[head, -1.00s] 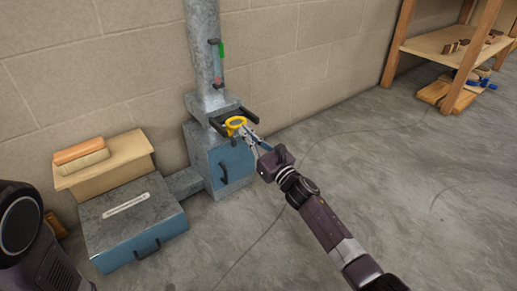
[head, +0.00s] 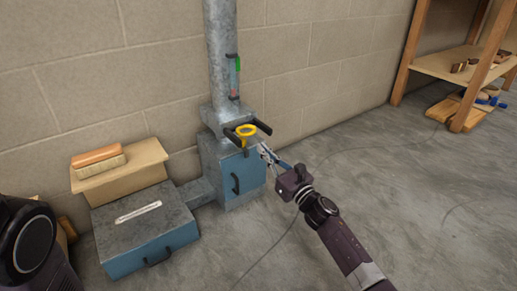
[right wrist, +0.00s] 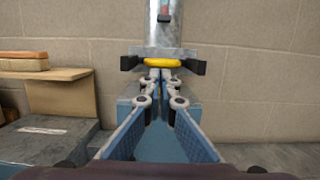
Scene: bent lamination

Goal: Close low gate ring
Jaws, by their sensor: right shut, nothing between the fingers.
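The low gate's yellow ring (head: 246,131) sits between two black rails (head: 262,127) at the foot of the grey metal duct (head: 220,60), above the blue box (head: 232,180). The ring also shows in the right wrist view (right wrist: 162,63), just beyond the fingertips. My right gripper (head: 264,149) is shut and empty, just in front of and to the lower right of the ring. In the right wrist view my right gripper (right wrist: 160,76) has its tips together below the ring. Whether they touch it, I cannot tell. My left gripper is out of view.
A low grey-and-blue box (head: 140,225) with a black handle stands at left. Behind it a tan block (head: 120,172) carries a brush (head: 97,158). A wooden shelf (head: 445,66) stands at the far right. The concrete floor right of the duct is mostly clear.

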